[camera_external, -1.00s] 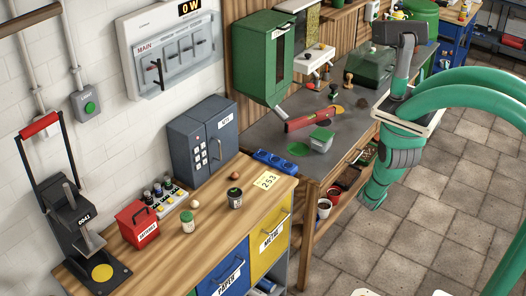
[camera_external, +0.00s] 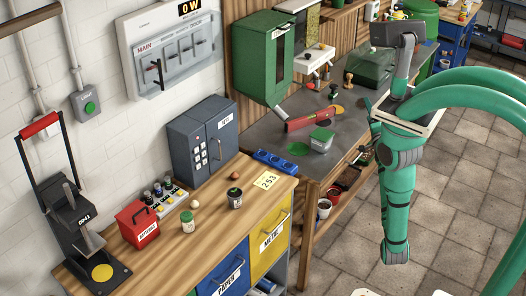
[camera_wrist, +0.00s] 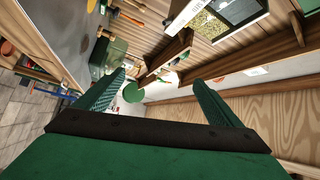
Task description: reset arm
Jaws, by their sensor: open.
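My gripper (camera_wrist: 160,78) shows in the wrist view with its two green ribbed fingers spread wide. It is open, and I see nothing held between the fingers. Beyond them are wood panelling and shelving, seen tilted. In the external view my green arm curves in from the right edge, and one thick link hangs down over the paved floor beside the grey-topped bench (camera_external: 262,130). I cannot clearly pick out the fingers in the external view.
The wooden counter (camera_external: 150,255) at the front left holds a red box (camera_external: 138,224), a dark grey cabinet (camera_external: 203,139) and several small jars. A red level (camera_external: 311,122) and a green-lidded tub (camera_external: 321,139) sit on the grey bench. The paved floor (camera_external: 455,195) is open at the right.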

